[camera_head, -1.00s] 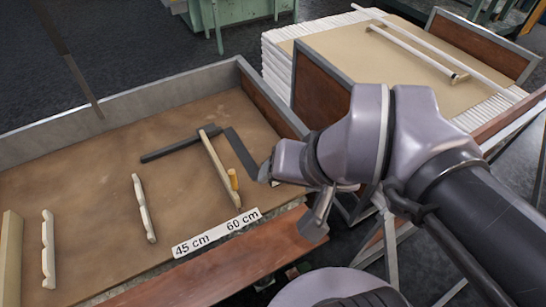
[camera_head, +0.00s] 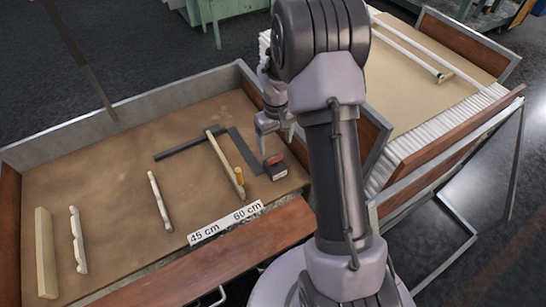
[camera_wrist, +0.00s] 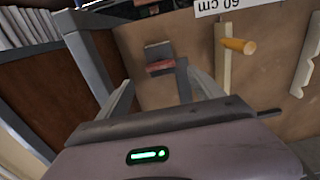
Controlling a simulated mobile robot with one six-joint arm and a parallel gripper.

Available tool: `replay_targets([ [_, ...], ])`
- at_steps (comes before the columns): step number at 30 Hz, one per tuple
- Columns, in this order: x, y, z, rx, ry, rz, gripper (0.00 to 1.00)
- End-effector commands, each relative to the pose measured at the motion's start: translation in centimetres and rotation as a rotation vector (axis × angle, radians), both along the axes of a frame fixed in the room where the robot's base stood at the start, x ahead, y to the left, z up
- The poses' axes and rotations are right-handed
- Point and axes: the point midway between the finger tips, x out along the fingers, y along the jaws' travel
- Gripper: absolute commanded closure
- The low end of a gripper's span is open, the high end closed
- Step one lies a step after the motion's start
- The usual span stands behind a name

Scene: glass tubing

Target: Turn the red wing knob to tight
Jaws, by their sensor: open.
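A small dark block with a red top part (camera_head: 274,161), which looks like the red wing knob, sits on the brown board near its right end. In the wrist view the red part (camera_wrist: 160,67) shows ahead, between the fingers, against the dark block (camera_wrist: 158,50). The knob's exact angle is too small to read. My gripper (camera_head: 274,134) hangs just behind and above the block in the head view, apart from it. In the wrist view my gripper (camera_wrist: 158,84) has its fingers spread with nothing between them.
A wooden strip (camera_head: 222,158) with an orange peg (camera_head: 239,176) stands left of the block. A black square (camera_head: 243,150) lies beside it. A label (camera_head: 226,222) reads 45 cm and 60 cm. Metal and wood side walls bound the board. White tubes (camera_head: 405,45) lie on the right stack.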

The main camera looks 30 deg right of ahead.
Motion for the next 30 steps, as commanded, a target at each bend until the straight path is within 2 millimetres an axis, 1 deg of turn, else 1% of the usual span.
replay_targets([
  [1, -0.1, 0.0, -2.0, 0.002, 0.003, -0.001, 0.24],
  [3, -0.1, 0.0, -3.8, 0.001, 0.003, -0.002, 0.24],
  [7, 0.0, 0.0, -6.1, 0.000, 0.001, 0.000, 0.24],
  [9, 0.0, 0.0, -6.8, 0.000, 0.001, -0.001, 0.24],
  [12, 0.0, 0.0, -7.3, 0.000, -0.001, -0.002, 0.24],
  [19, 0.0, 0.0, -7.3, 0.000, -0.001, -0.002, 0.24],
  [20, 0.0, 0.0, -7.3, 0.000, -0.001, -0.002, 0.28],
  [21, 0.0, 0.0, -7.3, 0.000, -0.001, -0.002, 0.35],
  [23, 0.0, 0.0, -7.3, 0.000, -0.001, -0.002, 0.47],
  [24, 0.0, 0.0, -7.3, 0.000, -0.001, -0.002, 0.55],
  [28, 0.0, 0.0, -7.2, 0.000, -0.001, -0.002, 0.81],
  [29, 0.0, 0.0, -7.2, 0.000, -0.001, -0.002, 0.86],
  [30, 0.0, 0.0, -7.2, 0.000, -0.001, -0.002, 0.86],
])
